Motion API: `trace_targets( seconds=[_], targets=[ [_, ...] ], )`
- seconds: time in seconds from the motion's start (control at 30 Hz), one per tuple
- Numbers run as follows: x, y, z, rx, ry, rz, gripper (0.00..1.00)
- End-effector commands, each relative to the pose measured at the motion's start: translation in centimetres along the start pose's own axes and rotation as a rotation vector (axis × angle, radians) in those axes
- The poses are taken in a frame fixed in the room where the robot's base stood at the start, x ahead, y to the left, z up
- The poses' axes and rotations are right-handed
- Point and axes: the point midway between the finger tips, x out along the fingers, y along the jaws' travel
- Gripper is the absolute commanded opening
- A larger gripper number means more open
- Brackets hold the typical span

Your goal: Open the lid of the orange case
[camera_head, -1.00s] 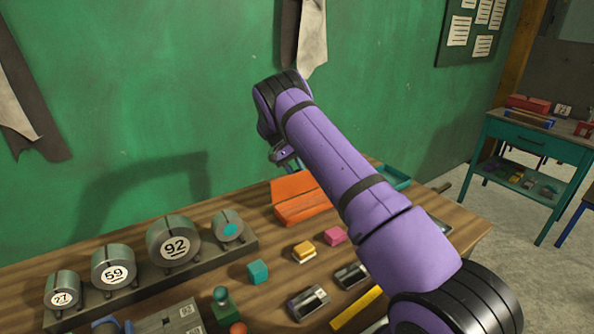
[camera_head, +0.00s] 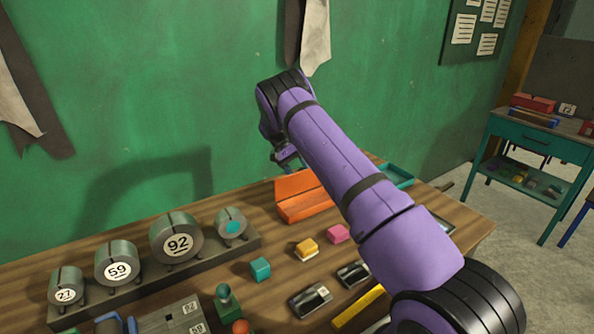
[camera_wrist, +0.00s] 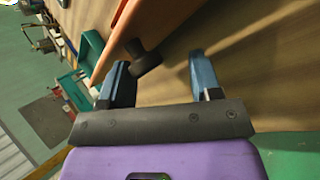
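The orange case (camera_head: 306,207) lies at the back of the bench against the green wall, partly behind my arm. Two orange faces meet at a dark line; I cannot tell from this how far the lid is raised. In the wrist view an orange edge of the case (camera_wrist: 124,22) runs along the top, with a dark knob-like part (camera_wrist: 145,57) beside it. My gripper (camera_wrist: 162,78) has its two blue fingers apart with nothing held between them. The knob lies just beyond the left finger. In the head view the fingers are mostly hidden by my wrist.
A rack of grey cylinders (camera_head: 177,238) stands at the left. A teal cube (camera_head: 260,268), a yellow block (camera_head: 306,248) and a pink block (camera_head: 338,233) sit in front of the case. A teal tray (camera_head: 398,175) is right of it. The wall is close behind.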

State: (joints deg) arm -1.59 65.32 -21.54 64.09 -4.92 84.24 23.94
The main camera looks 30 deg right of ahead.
Motion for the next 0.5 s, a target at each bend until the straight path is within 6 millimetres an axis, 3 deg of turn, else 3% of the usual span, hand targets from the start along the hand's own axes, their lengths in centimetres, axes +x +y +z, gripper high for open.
trace_targets(
  seconds=[0.5],
  targets=[
    [-8.7, -0.2, 0.1, -0.001, 0.006, -0.002, 0.58]
  ],
)
